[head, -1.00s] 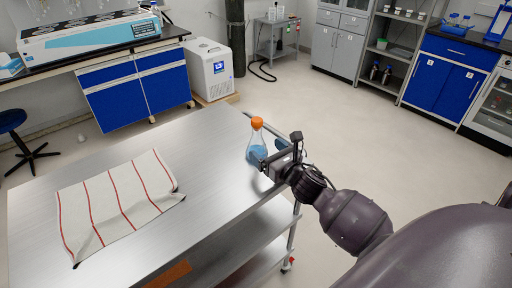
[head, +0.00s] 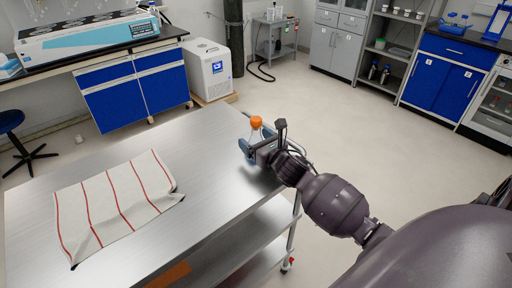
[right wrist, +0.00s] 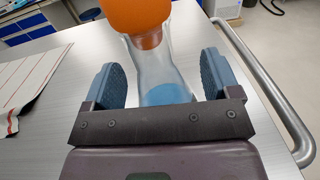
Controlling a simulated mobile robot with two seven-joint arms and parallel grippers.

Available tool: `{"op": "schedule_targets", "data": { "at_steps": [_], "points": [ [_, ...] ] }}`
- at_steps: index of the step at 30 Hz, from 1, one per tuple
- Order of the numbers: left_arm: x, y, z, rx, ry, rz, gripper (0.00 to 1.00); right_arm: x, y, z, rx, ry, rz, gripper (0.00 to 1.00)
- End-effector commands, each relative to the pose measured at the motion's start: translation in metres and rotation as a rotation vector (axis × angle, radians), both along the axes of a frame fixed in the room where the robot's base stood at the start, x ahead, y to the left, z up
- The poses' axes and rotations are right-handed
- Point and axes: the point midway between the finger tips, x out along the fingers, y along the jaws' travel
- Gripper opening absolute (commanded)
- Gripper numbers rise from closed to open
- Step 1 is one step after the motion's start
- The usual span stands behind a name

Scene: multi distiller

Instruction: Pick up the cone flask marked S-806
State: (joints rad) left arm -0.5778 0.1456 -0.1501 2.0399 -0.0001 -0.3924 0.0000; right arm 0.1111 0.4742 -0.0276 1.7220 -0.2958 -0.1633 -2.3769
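A clear cone flask (head: 255,134) with an orange cap and blue liquid stands upright near the far right edge of the metal table (head: 165,225). In the right wrist view the flask (right wrist: 160,68) stands between the two blue finger pads, its cap cut off by the top edge. My right gripper (right wrist: 163,84) is open around it, with a narrow gap showing on each side. It also shows in the head view (head: 255,150), hiding the flask's lower part. No marking on the flask is readable. My left gripper is not in view.
A striped cloth (head: 118,205) lies on the left of the table. A metal rail (right wrist: 270,90) runs along the table's right edge, close to my gripper. The tabletop between cloth and flask is bare.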

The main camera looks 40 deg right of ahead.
Motion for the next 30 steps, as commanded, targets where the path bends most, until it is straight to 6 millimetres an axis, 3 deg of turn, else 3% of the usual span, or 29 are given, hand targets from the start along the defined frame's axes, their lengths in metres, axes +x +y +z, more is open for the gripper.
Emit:
{"op": "schedule_targets", "data": {
  "at_steps": [1, 9, 10, 20, 26, 30],
  "points": [
    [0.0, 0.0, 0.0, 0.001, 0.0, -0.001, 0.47, 0.0, 0.0, 0.0, 0.0, 0.0, 0.0, 0.74],
    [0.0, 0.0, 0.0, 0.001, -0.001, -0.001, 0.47, 0.0, 0.0, 0.0, 0.0, 0.0, 0.0, 0.32],
    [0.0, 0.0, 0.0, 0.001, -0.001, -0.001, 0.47, 0.0, 0.0, 0.0, 0.0, -0.001, 0.0, 0.31],
    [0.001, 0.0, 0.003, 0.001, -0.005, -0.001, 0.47, 0.0, 0.0, 0.008, -0.002, -0.003, 0.001, 0.31],
    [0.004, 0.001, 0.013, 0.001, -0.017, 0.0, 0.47, 0.0, 0.0, 0.042, -0.006, -0.008, 0.002, 0.31],
    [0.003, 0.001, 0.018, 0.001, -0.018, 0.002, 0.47, 0.0, 0.0, 0.079, -0.008, -0.011, 0.004, 0.31]
  ]
}}
